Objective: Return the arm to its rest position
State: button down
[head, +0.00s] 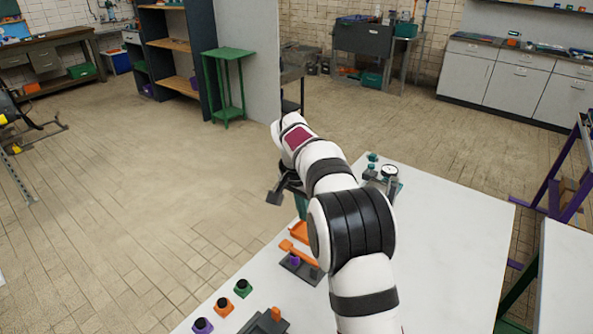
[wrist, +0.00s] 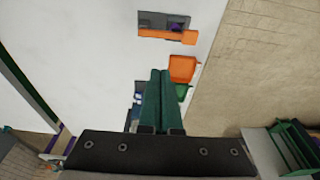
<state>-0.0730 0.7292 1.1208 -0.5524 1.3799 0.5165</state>
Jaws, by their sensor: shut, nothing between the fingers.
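My arm reaches out over the white table (head: 455,240) in the head view. My gripper (head: 301,207) hangs from the wrist near the table's left edge, partly hidden by the arm. In the wrist view its two dark green fingers (wrist: 160,75) lie side by side, shut, with nothing seen between them. Beyond the fingertips in that view are an orange tray (wrist: 183,68) and a green tray (wrist: 182,92). The fingers cover part of what lies below them.
A valve with an orange handle (head: 300,252) sits on the table near my gripper. A gauge (head: 389,171) stands at the far end. The table's right part is clear.

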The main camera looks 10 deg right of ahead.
jog(key=s+r+n+y, duration=0.1)
jog(key=s+r, duration=0.2)
jog(key=s, duration=0.6)
jog(key=s+r+n+y, duration=0.1)
jog(key=s+r, duration=0.3)
jog(key=s, duration=0.4)
jog(key=s+a+f+g, duration=0.1)
jog(key=s+f, duration=0.1)
jog(key=s, duration=0.9)
jog(key=s+a+f+n+y, duration=0.1)
jog(key=s+a+f, duration=0.1)
jog(key=s, duration=1)
jog(key=shift+f+g, duration=0.35)
jog(key=shift+g, duration=0.05)
